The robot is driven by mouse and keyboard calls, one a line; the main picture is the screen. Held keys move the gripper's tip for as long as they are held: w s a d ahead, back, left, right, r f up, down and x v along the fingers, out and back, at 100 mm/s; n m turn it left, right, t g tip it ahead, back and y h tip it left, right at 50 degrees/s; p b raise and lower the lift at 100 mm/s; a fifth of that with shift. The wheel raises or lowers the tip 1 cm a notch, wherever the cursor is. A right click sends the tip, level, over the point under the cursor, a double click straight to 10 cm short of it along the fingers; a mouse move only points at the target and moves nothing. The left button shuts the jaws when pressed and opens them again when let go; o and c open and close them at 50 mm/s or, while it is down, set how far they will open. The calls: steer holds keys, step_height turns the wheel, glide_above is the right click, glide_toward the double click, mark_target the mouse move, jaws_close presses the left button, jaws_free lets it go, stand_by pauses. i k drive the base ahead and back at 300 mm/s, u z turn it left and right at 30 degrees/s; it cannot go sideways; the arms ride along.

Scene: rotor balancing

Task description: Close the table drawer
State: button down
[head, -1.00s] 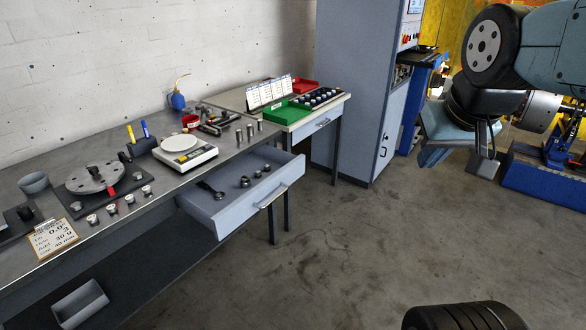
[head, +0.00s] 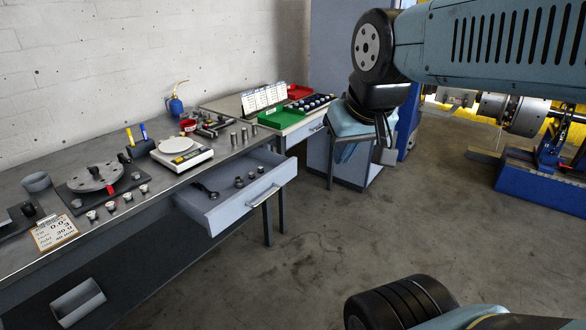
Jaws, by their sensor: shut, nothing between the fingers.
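The table drawer (head: 228,217) is pulled out from under the long grey workbench (head: 120,214). Its bar handle (head: 263,198) is on the front panel, facing the open floor. A dark wrench (head: 206,191) and several small metal pieces (head: 250,176) lie inside it. My gripper (head: 385,152) hangs at the end of my arm, right of the drawer and apart from it, in front of the grey cabinet. It is shut with nothing held, and its fingertips show only small.
The bench top holds a scale (head: 181,153), a rotor disc (head: 96,177), a clipboard (head: 54,232) and several small weights. A side table (head: 300,130) with a green tray (head: 282,118) stands behind the drawer. The floor (head: 290,262) before the drawer is clear.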

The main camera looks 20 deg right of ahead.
mark_target(216, 215)
steer(key=u, duration=0.1)
steer(key=i, duration=1)
steer(key=z, duration=0.1)
